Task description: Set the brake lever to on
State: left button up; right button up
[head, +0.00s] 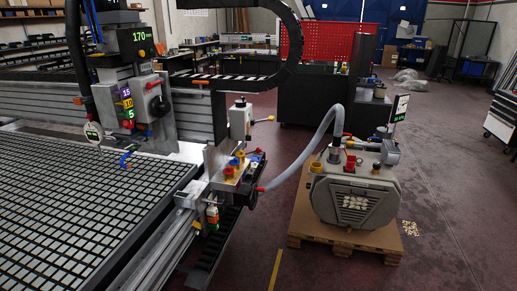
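Several levers show in the head view, and no label reading "brake" can be made out. A lever with a yellow tip (270,119) sticks out to the right from a white block on the machine's upright. A red-tipped lever (261,190) sits lower, beside a dark round handwheel (251,200). A blue curved handle (125,158) stands at the grid table's back edge. A red handle (152,84) is on the grey box of the carriage. Which one is the brake lever, and its setting, I cannot tell. Neither of my grippers is in view.
The black vacuum grid table (80,200) fills the left. A grey vacuum pump (355,190) stands on a wooden pallet (330,238) at right, joined by a pale hose (310,150). A display (137,41) reads 170.

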aim_at(258, 150)
jog(key=z, duration=0.2)
jog(key=i, duration=0.3)
jog(key=z, duration=0.95)
jog(key=i, duration=1.15)
jog(key=z, duration=0.45)
jog(key=i, duration=1.3)
jog(key=u, duration=0.9)
jog(key=i, duration=0.85)
jog(key=u, duration=1.25)
jog(key=i, duration=0.25)
jog(key=u, duration=0.1)
